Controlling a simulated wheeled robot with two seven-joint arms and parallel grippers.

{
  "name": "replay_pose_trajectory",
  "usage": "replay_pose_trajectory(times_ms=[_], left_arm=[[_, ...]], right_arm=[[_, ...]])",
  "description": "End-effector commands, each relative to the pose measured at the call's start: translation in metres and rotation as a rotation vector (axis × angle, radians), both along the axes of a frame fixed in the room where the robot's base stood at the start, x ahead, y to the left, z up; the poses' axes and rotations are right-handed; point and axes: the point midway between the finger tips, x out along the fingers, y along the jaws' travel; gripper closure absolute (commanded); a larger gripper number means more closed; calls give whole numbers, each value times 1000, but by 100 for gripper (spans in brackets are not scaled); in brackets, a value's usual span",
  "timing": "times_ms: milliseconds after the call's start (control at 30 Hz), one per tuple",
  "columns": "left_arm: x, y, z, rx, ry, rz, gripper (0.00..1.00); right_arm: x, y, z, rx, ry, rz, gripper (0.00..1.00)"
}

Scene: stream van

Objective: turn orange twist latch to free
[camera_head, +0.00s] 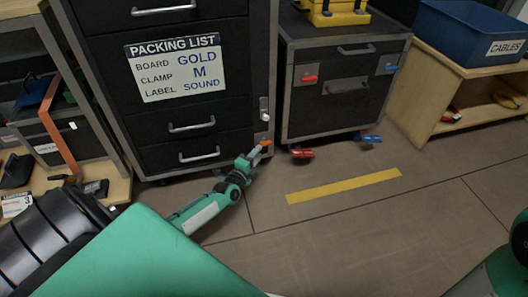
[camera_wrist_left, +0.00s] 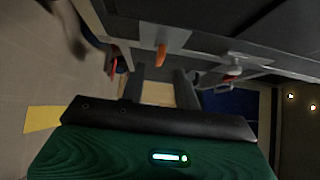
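The orange twist latch (camera_head: 266,143) is a small orange lever on a metal plate at the lower right edge of the dark drawer cabinet (camera_head: 208,98). It also shows in the left wrist view (camera_wrist_left: 160,56), just beyond the fingertips. My left gripper (camera_head: 255,155) is low beside the cabinet, with its tips right at the latch in the head view. In the left wrist view its two dark fingers (camera_wrist_left: 160,84) are apart with nothing between them. I cannot tell whether a finger touches the latch. My right gripper is out of view.
A silver handle (camera_head: 265,112) sits above the latch on the same cabinet edge. To the right stands a grey cart (camera_head: 345,92) with a red caster pedal (camera_head: 302,154) and a blue one (camera_head: 370,138). Open floor with a yellow strip (camera_head: 343,187) lies in front.

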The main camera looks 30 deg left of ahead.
Motion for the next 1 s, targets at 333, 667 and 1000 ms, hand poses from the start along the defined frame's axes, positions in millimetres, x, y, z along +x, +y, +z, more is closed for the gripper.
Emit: replay_pose_trajectory(times_ms=[333,667,1000], left_arm=[[48,4,-2,-1,-1,1,68],[56,4,0,0,1,0,68],[55,4,0,0,1,0,100]], right_arm=[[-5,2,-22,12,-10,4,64],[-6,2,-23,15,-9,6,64],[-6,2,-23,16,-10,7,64]])
